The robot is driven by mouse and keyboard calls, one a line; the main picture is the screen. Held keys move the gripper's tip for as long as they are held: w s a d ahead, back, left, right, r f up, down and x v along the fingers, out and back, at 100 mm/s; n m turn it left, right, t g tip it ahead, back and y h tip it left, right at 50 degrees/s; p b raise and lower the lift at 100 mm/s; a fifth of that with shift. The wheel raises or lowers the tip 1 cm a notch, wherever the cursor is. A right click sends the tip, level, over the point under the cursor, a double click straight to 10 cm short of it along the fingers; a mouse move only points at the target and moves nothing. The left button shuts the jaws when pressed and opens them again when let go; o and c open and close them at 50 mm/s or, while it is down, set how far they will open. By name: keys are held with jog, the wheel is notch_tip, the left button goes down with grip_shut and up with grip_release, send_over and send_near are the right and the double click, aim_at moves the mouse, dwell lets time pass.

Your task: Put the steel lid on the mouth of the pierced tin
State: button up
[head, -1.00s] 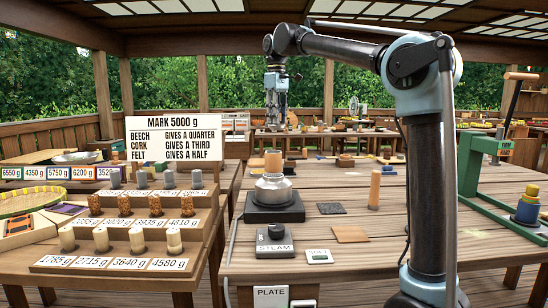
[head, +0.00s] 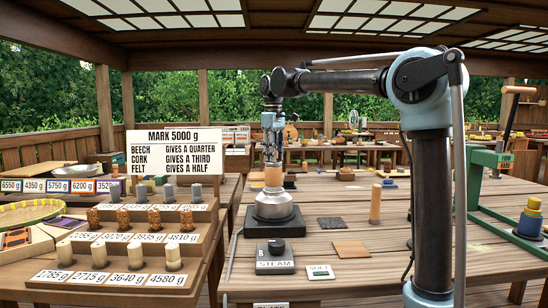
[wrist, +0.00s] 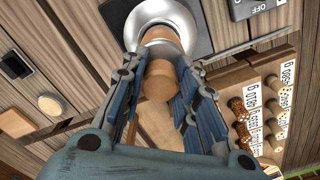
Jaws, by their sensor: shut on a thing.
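My gripper (head: 272,158) points down over the black hot plate (head: 282,229). It is shut on an upright wooden cylinder (head: 273,178), which looks like a handle on the steel piece below. The wrist view also shows this wooden cylinder (wrist: 156,85) between my two fingers. Under it is a rounded steel piece (head: 274,207), seen in the wrist view as a shiny rim (wrist: 148,27), on the plate. I cannot tell where a steel lid ends and a tin begins there, and no piercings show.
A STEAM switch box (head: 275,258) and a small SOFT label block (head: 320,272) stand in front of the plate. Stepped racks (head: 125,282) of weights stand left.

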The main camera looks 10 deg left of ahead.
jog(key=shift+f, duration=0.2)
jog(key=o, duration=1.1)
jog(key=shift+c, duration=0.2)
notch_tip(320, 180, up, 12)
jog(key=shift+s+r, duration=0.1)
jog(key=shift+s, duration=0.05)
